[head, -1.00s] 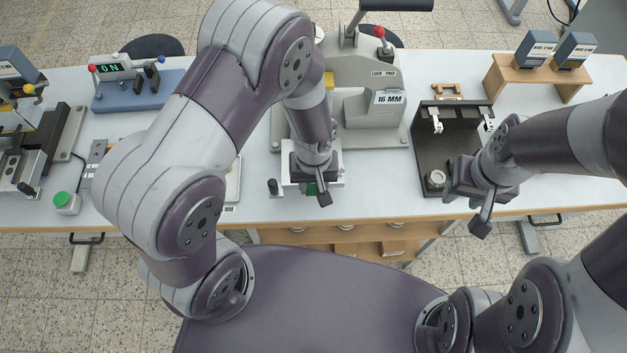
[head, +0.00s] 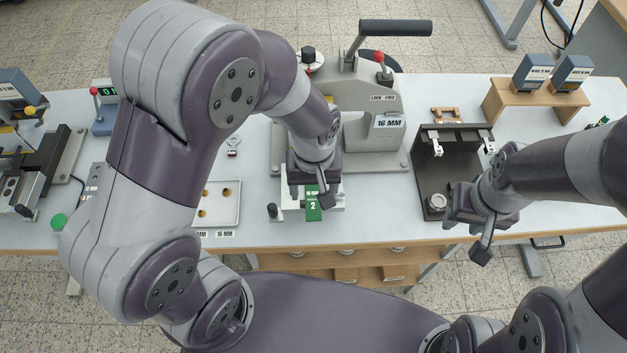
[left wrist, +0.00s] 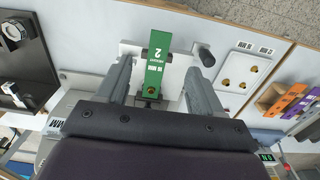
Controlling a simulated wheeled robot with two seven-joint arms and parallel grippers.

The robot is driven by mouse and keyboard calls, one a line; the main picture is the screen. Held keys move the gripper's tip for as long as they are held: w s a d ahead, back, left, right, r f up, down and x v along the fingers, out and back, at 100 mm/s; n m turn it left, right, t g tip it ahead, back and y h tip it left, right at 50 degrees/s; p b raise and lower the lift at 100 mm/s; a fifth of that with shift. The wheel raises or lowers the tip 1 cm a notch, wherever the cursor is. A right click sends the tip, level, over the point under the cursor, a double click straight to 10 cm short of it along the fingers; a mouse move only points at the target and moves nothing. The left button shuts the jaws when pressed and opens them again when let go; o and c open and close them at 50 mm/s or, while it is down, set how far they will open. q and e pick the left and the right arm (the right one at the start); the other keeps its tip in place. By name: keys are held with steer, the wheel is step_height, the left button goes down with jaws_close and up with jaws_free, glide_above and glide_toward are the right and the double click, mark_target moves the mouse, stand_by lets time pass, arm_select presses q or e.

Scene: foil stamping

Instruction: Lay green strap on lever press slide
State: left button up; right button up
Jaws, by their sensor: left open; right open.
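The green strap (head: 313,206), marked with a 2, lies on the white slide (head: 292,203) at the front of the lever press (head: 362,110). In the left wrist view the strap (left wrist: 158,62) lies flat along the slide plate (left wrist: 179,72), one end over its edge. My left gripper (head: 310,200) is above the slide; in the left wrist view its two fingers (left wrist: 160,85) stand apart on either side of the strap, with visible gaps. My right gripper (head: 480,240) is open and empty at the table's front edge, in front of the black fixture (head: 432,165).
A tray (head: 220,202) with brass pieces lies left of the slide. A black knob (head: 273,211) stands at the slide's left. A wooden stand (head: 500,100) is at the back right. Purple and orange straps (left wrist: 285,103) show in the left wrist view.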

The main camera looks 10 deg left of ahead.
arm_select(q)
step_height(320, 180, up, 3)
steer(key=shift+r, duration=0.1)
stand_by(0.6)
steer(key=s+a+r+m+t, duration=0.1)
steer(key=s+a+r+m, duration=0.1)
steer(key=a, duration=0.7)
steer(key=shift+s+m, duration=0.5)
steer(key=shift+m, duration=0.2)
steer(key=shift+d, duration=0.1)
steer(key=shift+s, duration=0.1)
